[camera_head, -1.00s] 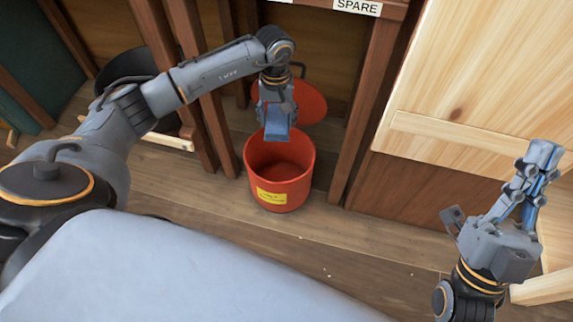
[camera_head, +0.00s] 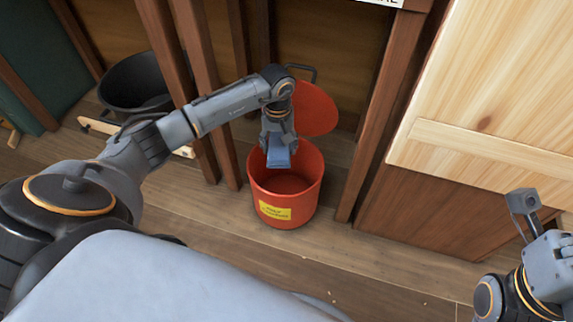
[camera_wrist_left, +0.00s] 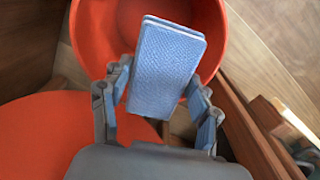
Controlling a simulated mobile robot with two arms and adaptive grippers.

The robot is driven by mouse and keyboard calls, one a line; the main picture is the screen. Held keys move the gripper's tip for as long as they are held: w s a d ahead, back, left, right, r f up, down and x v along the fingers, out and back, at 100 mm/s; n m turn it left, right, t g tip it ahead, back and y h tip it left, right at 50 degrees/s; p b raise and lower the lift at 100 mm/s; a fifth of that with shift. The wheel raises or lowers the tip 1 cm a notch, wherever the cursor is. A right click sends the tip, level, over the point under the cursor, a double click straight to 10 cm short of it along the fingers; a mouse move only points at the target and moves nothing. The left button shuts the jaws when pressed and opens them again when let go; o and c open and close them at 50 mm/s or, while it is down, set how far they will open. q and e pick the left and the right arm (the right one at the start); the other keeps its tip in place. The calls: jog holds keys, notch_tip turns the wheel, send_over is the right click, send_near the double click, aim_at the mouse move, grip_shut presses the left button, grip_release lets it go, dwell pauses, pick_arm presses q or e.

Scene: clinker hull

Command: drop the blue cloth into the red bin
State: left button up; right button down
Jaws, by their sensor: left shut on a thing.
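The blue cloth (camera_head: 279,160) is a small folded pad in my left gripper (camera_head: 279,146). The left gripper is shut on it and points down over the red bin (camera_head: 284,206), near the bin's back rim. The bin is round, open at the top, with a yellow label on its front. In the left wrist view the cloth (camera_wrist_left: 165,68) sits between the two fingers, with the bin (camera_wrist_left: 95,35) behind it.
The bin's red lid (camera_head: 315,108) stands open behind it. A black tub (camera_head: 136,85) is at the back left. Wooden posts (camera_head: 378,110) flank the bin. A pale wooden panel (camera_head: 490,90) is at the right. The plank floor in front of the bin is clear.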

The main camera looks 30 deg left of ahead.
pick_arm(q)
jog(key=o, duration=1.2)
notch_tip(320, 180, up, 12)
